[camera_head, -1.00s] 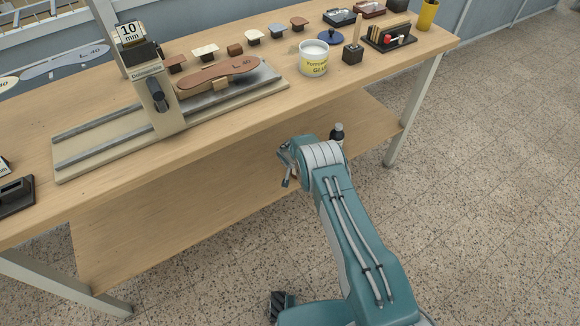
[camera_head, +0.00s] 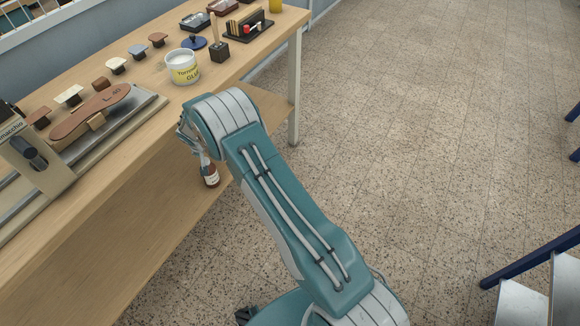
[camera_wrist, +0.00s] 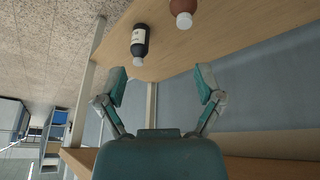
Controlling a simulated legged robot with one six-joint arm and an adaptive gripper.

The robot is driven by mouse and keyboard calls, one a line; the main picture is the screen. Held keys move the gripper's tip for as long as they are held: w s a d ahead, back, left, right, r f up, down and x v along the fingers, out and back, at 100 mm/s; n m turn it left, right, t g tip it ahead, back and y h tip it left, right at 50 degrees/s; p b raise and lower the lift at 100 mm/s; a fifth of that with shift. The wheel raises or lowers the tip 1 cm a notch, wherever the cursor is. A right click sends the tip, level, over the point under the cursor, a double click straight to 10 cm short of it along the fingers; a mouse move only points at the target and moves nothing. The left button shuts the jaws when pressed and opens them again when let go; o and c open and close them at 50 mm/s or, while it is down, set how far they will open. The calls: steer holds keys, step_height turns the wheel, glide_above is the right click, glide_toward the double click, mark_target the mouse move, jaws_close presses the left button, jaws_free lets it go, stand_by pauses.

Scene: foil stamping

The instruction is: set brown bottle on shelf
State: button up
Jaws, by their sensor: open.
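The brown bottle (camera_head: 210,177) stands on the wooden lower shelf of the bench, just below my gripper (camera_head: 201,155) in the head view. It has a pale label. In the wrist view, which is upside down, the brown bottle (camera_wrist: 184,6) is cut off by the top edge, with its white cap showing. A black bottle (camera_wrist: 139,38) with a pale label and white cap stands beside it on the shelf (camera_wrist: 235,38). My gripper (camera_wrist: 162,84) is open, with nothing between its fingers. The arm hides the black bottle in the head view.
The bench top (camera_head: 130,155) overhangs the shelf and carries a glue tub (camera_head: 183,68), a press with a brown sole (camera_head: 90,112) and small tools. A bench leg (camera_head: 294,90) stands at the right end. Floor (camera_head: 420,130) to the right is clear; blue-framed furniture (camera_head: 530,262) stands lower right.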

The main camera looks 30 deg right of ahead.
steer(key=s+d+r, duration=0.3)
steer(key=s+r, duration=0.4)
steer(key=r, duration=0.3)
steer(key=s+d+r, duration=0.3)
steer(key=s+r, duration=0.4)
steer(key=r, duration=0.2)
steer(key=s+d+r, duration=0.3)
steer(key=s+r, duration=0.5)
steer(key=r, duration=0.2)
steer(key=s+r+n, duration=0.1)
steer(key=s+r, duration=0.2)
steer(key=s, duration=0.7)
steer(key=s+d+r+n+t+y, duration=0.1)
steer(key=s+r, duration=0.3)
steer(key=s, duration=0.7)
steer(key=shift+s+d+r, duration=0.2)
steer(key=shift+s+d, duration=0.1)
